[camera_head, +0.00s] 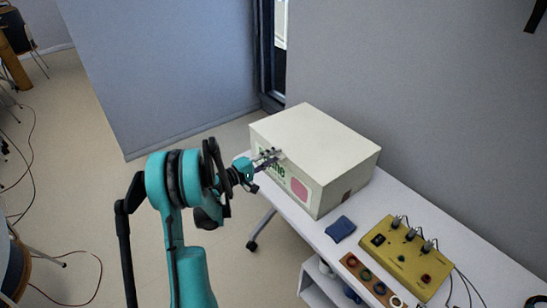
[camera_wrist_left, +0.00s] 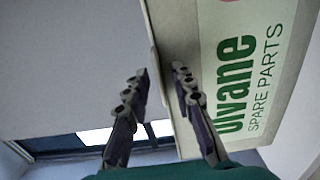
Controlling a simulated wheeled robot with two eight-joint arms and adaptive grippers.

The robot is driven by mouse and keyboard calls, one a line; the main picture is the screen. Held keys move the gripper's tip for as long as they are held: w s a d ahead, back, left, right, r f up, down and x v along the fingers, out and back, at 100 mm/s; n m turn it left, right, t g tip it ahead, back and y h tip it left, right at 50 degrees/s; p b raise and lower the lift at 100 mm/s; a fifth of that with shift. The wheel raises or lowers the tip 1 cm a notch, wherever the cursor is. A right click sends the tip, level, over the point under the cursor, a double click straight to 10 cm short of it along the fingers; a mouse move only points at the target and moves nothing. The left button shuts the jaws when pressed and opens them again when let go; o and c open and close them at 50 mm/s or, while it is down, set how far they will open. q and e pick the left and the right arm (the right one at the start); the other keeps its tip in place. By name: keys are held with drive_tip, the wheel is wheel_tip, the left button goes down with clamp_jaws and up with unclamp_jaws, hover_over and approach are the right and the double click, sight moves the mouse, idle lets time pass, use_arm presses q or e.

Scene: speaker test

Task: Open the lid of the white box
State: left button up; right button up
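The white box (camera_head: 330,148) stands on the white table with its lid (camera_head: 315,138) down. Its front bears a green-lettered label and a pink patch. The label also shows large in the left wrist view (camera_wrist_left: 245,70). My left gripper (camera_head: 268,158) is at the upper front edge of the box, near its left end. In the left wrist view, its two fingers (camera_wrist_left: 160,75) stand apart, one on each side of the box's pale edge. I cannot tell whether they touch it. My right gripper is not in view.
The white table (camera_head: 400,205) also holds a dark blue cloth-like item (camera_head: 340,229), a yellow box with plugs and cables (camera_head: 405,258), and a wooden strip with coloured rings (camera_head: 368,280). A grey wall (camera_head: 430,80) stands close behind the table. Floor to the left is mostly open.

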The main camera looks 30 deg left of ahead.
use_arm(q)
clamp_jaws()
